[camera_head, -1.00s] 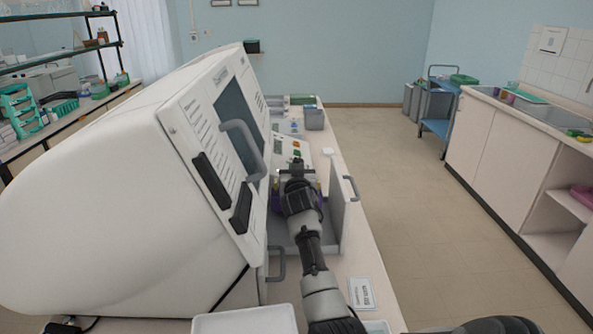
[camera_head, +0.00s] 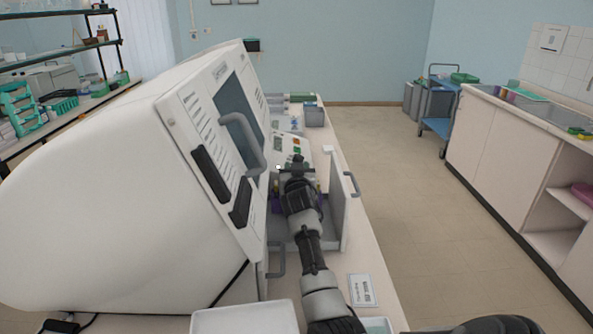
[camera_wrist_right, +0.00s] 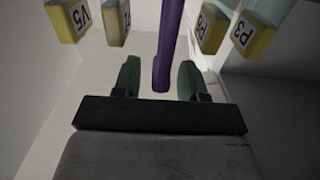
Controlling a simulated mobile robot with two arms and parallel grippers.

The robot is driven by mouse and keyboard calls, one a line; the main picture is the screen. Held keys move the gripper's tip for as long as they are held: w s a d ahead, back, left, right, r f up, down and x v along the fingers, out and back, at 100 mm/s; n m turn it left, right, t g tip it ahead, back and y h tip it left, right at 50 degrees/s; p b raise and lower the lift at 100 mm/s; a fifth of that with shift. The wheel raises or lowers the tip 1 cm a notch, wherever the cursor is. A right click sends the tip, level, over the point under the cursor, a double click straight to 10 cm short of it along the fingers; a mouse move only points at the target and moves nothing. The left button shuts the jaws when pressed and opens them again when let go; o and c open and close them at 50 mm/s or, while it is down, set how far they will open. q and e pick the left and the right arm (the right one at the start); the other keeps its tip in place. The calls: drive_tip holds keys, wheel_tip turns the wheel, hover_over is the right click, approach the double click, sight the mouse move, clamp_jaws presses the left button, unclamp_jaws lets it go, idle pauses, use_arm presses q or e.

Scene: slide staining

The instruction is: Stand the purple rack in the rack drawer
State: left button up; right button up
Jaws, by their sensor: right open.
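The purple rack (camera_head: 276,204) is mostly hidden behind my right arm in the head view; purple parts show on both sides of the wrist, inside the open rack drawer (camera_head: 337,215). In the right wrist view a purple bar of the rack (camera_wrist_right: 171,40) stands between the fingers of my right gripper (camera_wrist_right: 159,78), with gaps on both sides. The gripper is open. Slides with yellow labelled ends (camera_wrist_right: 222,32) hang on both sides of the bar. Whether the rack rests fully on the drawer floor cannot be told. My left gripper is not in view.
The large white machine (camera_head: 120,190) with grey handles stands close on the left. A control panel (camera_head: 290,148) lies beyond the drawer. A white tray (camera_head: 245,320) and a label card (camera_head: 361,290) are at the near side.

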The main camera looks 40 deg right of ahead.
drive_tip(key=shift+r+p, duration=0.4)
drive_tip(key=shift+r, duration=0.15)
drive_tip(key=shift+s+a+r+p, duration=0.1)
drive_tip(key=shift+s+a+p, duration=0.15)
drive_tip(key=shift+p, duration=0.15)
drive_tip(key=p+v, duration=0.2)
drive_tip(key=v, duration=0.4)
drive_tip(key=shift+s+a+p, duration=0.2)
drive_tip(key=shift+s+p, duration=0.1)
drive_tip(key=shift+s, duration=0.05)
